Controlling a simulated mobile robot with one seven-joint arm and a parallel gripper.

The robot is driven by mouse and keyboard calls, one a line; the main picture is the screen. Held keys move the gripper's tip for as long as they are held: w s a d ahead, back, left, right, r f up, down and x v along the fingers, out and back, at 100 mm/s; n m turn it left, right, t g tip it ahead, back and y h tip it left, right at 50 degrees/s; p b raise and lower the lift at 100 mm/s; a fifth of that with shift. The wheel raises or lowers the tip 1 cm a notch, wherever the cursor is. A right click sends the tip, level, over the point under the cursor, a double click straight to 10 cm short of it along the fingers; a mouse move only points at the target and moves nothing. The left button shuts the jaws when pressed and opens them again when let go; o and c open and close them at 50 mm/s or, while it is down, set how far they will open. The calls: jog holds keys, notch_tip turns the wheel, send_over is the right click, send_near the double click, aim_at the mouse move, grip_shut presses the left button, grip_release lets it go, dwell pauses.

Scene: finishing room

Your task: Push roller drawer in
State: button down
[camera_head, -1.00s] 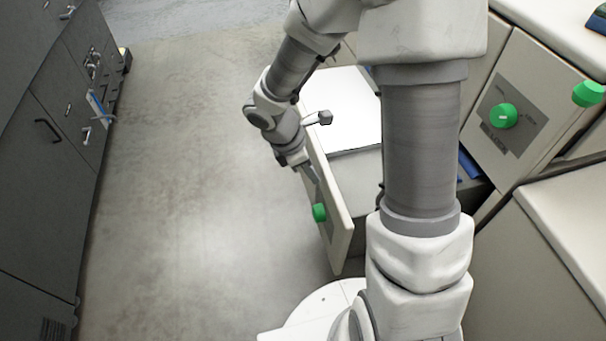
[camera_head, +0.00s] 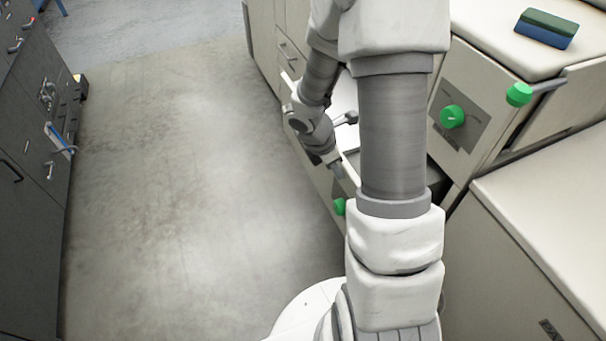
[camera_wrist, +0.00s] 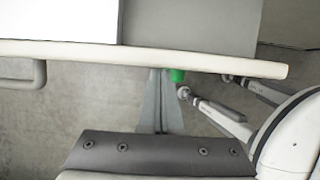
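The roller drawer's cream front (camera_head: 350,168) stands out from the cabinet row, partly hidden behind my arm in the head view. A green knob (camera_head: 340,206) is on its outer face. In the wrist view the top edge of the front (camera_wrist: 110,54) runs across the picture, with the green knob (camera_wrist: 177,75) just below it. My gripper (camera_head: 338,170) is at the outer face of the front, beside the knob. In the wrist view its fingers (camera_wrist: 160,80) look together, with nothing between them, and their tips meet the front; firm contact cannot be told.
A cabinet with a green knob (camera_head: 453,117) and another green knob (camera_head: 518,94) stands at the right. A green-and-blue block (camera_head: 546,28) lies on its top. A lower cream cabinet (camera_head: 540,230) is nearer. Dark cabinets (camera_head: 30,190) line the left. The floor (camera_head: 180,170) between is clear.

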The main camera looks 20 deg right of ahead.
jog(key=d+p, duration=0.5)
jog(key=d, duration=1)
jog(key=shift+d+r, duration=0.1)
jog(key=shift+d, duration=0.05)
jog(key=shift+d+p, duration=0.3)
jog(key=shift+d, duration=0.45)
jog(key=shift+a, duration=0.15)
